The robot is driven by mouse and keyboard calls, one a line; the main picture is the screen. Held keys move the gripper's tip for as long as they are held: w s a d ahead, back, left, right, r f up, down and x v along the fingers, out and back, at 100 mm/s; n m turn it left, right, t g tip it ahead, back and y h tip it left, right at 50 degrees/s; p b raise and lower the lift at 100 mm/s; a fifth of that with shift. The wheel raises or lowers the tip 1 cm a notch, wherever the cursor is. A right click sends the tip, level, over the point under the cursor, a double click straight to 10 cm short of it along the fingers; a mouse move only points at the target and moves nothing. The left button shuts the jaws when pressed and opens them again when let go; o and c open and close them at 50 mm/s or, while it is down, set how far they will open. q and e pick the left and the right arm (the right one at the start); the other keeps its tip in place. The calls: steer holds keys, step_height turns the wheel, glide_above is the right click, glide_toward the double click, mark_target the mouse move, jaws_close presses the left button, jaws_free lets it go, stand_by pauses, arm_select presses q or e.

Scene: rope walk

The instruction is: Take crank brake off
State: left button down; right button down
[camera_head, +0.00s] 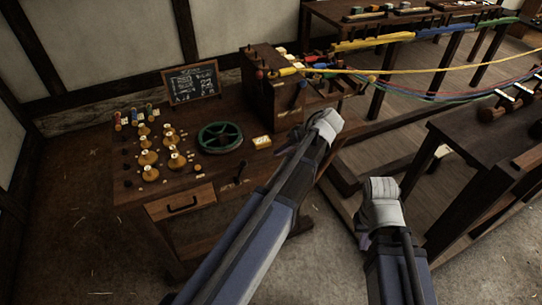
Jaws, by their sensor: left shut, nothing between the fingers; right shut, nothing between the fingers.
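A dark wooden bench (190,199) carries a green spoked handwheel (220,137) on its top. A small dark upright lever (240,172) stands at the bench's front edge, right of the drawer. A dark wooden box (272,95) at the bench's right end has another small lever (299,94) on its side. I cannot tell which lever is the crank brake. My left gripper (322,124) is shut and empty, right of the wheel and in front of the box. My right gripper (382,205) is shut and empty, right of the bench over the floor. Their fingertips are hard to make out.
Several wooden spools (149,157) and pegs fill the bench's left side. A drawer (181,203) is shut. A slate (191,83) stands behind. Coloured ropes (445,70) run right from the box. A dark table (480,135) stands at right.

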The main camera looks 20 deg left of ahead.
mark_target(240, 172)
arm_select(q)
steer(key=b+x, duration=0.6)
steer(key=x, duration=0.3)
steer(key=shift+f+b, duration=0.25)
steer(key=shift+b, duration=0.05)
steer(key=shift+s+a+r+p, duration=0.35)
steer(key=shift+s+a, duration=0.2)
steer(key=shift+a, duration=0.05)
steer(key=shift+s+a+r+p, duration=0.35)
steer(key=shift+s+a+r, duration=0.05)
steer(key=shift+s+a, duration=0.35)
steer(key=shift+a, duration=0.1)
